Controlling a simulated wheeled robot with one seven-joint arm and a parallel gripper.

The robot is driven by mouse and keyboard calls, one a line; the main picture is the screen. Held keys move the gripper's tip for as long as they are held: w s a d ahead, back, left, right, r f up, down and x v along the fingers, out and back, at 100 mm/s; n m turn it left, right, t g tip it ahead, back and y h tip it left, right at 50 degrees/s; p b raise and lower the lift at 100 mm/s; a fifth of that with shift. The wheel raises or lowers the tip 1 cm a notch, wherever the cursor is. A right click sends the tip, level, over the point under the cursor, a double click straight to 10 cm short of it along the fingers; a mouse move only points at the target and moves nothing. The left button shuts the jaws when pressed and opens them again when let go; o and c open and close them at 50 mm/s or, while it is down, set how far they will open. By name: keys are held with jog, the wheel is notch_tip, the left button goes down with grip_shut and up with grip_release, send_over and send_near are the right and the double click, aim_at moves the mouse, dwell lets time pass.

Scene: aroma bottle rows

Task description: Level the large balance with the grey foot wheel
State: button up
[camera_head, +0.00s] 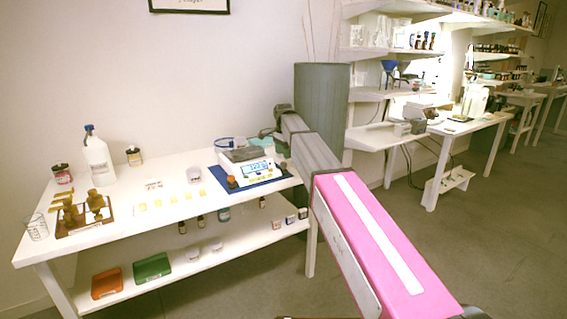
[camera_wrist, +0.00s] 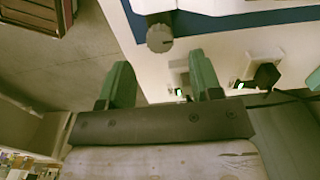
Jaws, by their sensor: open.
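The grey foot wheel (camera_wrist: 160,38) shows in the wrist view below the balance's white edge (camera_wrist: 152,5). My gripper (camera_wrist: 159,62) is open, with its two green fingers apart and nothing between them. The wheel appears just beyond the fingertips, roughly centred on the gap. In the head view, my gripper is largely hidden behind the balance and my arm.
A brass balance on a wooden base (camera_head: 84,222), a white bottle (camera_head: 98,160) and small yellow pieces are on the table left of the large balance. A lower shelf holds an orange box (camera_head: 107,283) and a green box (camera_head: 152,267). A tall grey-green bin (camera_head: 321,100) stands behind my arm.

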aim_at(284, 163)
jog(key=shift+f, duration=2.45)
jog(key=c, duration=0.9)
